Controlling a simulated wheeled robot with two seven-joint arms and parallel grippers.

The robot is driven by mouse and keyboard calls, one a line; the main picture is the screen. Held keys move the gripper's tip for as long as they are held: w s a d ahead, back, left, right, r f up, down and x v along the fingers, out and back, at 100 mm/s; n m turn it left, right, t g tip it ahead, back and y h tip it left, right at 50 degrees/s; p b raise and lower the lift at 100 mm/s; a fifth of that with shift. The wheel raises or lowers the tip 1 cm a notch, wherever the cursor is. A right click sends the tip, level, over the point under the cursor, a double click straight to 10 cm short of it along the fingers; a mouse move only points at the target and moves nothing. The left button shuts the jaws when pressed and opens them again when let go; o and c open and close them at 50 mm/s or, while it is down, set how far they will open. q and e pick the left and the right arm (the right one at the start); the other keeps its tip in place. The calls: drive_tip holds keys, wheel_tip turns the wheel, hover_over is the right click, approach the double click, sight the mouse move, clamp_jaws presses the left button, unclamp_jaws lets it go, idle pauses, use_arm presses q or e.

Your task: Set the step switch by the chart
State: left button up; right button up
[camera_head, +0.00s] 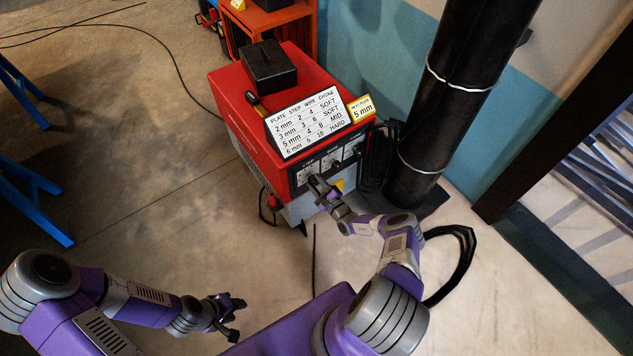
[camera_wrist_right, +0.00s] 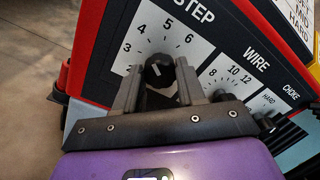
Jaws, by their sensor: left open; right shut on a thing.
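The red welding machine (camera_head: 236,107) carries a white chart (camera_head: 307,122) with columns PLATE, STEP, WIRE and CHOKE. Its 5 mm row appears to read 4, 8, MID. A yellow card (camera_head: 361,109) beside it reads 5 mm. In the wrist view the black step switch knob (camera_wrist_right: 159,70) sits below a scale from 2 to 6. Its pale mark seems to lean up and left, towards 4, but the exact setting is unclear. My right gripper (camera_wrist_right: 158,82) is shut on this knob; it also shows in the head view (camera_head: 316,184). My left gripper (camera_head: 238,305) is open and empty, away from the machine.
The WIRE knob (camera_wrist_right: 222,96) and CHOKE knob (camera_wrist_right: 265,121) are close to the right of my right gripper. A black box (camera_head: 268,66) is on the machine. A thick black pipe (camera_head: 440,110) stands right of it.

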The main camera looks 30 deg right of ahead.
drive_tip(key=shift+n, duration=0.5)
drive_tip(key=o, duration=1.1)
drive_tip(key=shift+c, duration=0.2)
drive_tip(key=s+p, duration=0.3)
drive_tip(key=s, duration=0.4)
drive_tip(key=shift+s+d, duration=0.3)
